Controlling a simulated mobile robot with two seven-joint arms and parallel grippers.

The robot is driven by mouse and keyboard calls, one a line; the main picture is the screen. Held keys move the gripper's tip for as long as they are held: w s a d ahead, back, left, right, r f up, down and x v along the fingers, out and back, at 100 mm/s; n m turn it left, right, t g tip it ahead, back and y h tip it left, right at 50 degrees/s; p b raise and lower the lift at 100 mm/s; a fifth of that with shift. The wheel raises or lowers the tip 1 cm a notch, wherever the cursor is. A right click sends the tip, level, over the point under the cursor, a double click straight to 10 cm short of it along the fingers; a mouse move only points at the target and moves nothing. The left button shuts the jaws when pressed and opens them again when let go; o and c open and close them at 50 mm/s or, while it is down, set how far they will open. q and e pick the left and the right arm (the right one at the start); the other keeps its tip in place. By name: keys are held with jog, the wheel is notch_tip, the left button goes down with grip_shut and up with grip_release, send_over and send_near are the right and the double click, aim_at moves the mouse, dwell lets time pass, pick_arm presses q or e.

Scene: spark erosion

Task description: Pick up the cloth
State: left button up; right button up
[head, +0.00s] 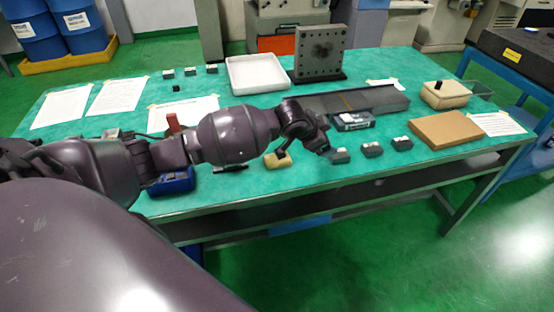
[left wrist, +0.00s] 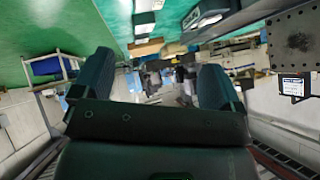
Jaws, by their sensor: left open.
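A flat tan rectangular piece (head: 445,130), perhaps the folded cloth, lies near the right front of the green-topped table; I cannot tell its material for sure. My left arm crosses the table from the left, and my left gripper (head: 322,145) is over the middle front, well left of the tan piece. In the left wrist view the two dark fingers of my left gripper (left wrist: 157,88) are spread apart with nothing between them. My right gripper does not show.
Several small grey blocks (head: 372,149) stand at the table's front edge by my left gripper. A beige box (head: 443,94) with a black knob is behind the tan piece, and a paper sheet (head: 498,123) lies to its right. A white tray (head: 234,77) and an upright perforated plate (head: 304,52) stand behind.

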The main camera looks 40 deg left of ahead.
pick_arm(q)
jog(key=a+r+g+y, duration=0.2)
jog(key=a+g, duration=0.1)
jog(key=a, duration=0.5)
jog(key=n+g+y, duration=0.1)
jog(key=g, duration=0.5)
send_near(275, 157)
jog(key=f, duration=0.4)
jog(key=shift+w+f+b, duration=0.2)
jog(key=shift+f+b, duration=0.05)
jog(key=shift+b, duration=0.05)
jog(key=shift+f, duration=0.35)
jog(key=f, duration=0.5)
jog(key=shift+s+d+b, duration=0.1)
jog(key=shift+s+b, duration=0.1)
jog(key=shift+b, duration=0.15)
jog(key=shift+r, duration=0.1)
jog(key=c, duration=1)
